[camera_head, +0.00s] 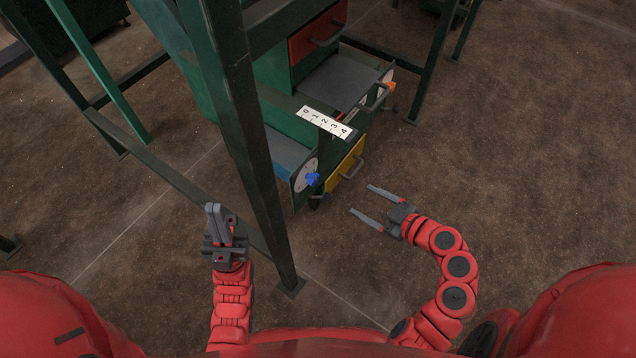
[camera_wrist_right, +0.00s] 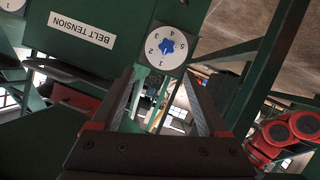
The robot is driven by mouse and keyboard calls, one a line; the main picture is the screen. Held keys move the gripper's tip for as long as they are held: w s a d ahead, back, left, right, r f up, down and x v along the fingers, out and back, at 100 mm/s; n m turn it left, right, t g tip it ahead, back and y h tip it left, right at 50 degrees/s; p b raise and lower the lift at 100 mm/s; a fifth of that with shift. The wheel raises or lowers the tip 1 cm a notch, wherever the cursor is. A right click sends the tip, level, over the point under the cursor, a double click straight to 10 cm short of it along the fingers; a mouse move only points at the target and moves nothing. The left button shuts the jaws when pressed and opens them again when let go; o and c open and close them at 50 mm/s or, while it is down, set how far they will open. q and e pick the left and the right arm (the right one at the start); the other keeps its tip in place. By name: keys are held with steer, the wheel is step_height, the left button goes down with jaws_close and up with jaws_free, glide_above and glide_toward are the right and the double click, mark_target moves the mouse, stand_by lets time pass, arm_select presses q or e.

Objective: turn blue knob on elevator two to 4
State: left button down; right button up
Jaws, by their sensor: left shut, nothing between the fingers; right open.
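The blue knob (camera_head: 312,179) sits on a white round dial (camera_head: 303,176) on the side of a green machine, at the centre of the head view. In the right wrist view the blue knob (camera_wrist_right: 167,46) is star-shaped, and its dial (camera_wrist_right: 166,34) carries numbers around the rim. Which number the knob points to is not clear. My right gripper (camera_head: 361,200) is open and empty, to the right of the knob and apart from it; its fingers also show in the right wrist view (camera_wrist_right: 163,90). My left gripper (camera_head: 219,215) is shut and empty, left of the green post.
A green post (camera_head: 245,130) stands between my left gripper and the dial. A 0–4 scale strip (camera_head: 325,122), a yellow drawer (camera_head: 345,165) and a red drawer (camera_head: 318,32) are nearby. A "BELT TENSION" label (camera_wrist_right: 82,30) is beside the dial. Floor at right is clear.

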steer(key=b, duration=0.3)
glide_toward(316, 180)
steer(key=shift+n+g, duration=0.3)
steer(key=shift+n, duration=0.1)
steer(key=x, duration=0.9)
steer(key=shift+w+a+r, duration=0.1)
steer(key=shift+w+a, duration=0.05)
steer(key=shift+w, duration=0.05)
steer(key=shift+p, duration=0.3)
jaws_close()
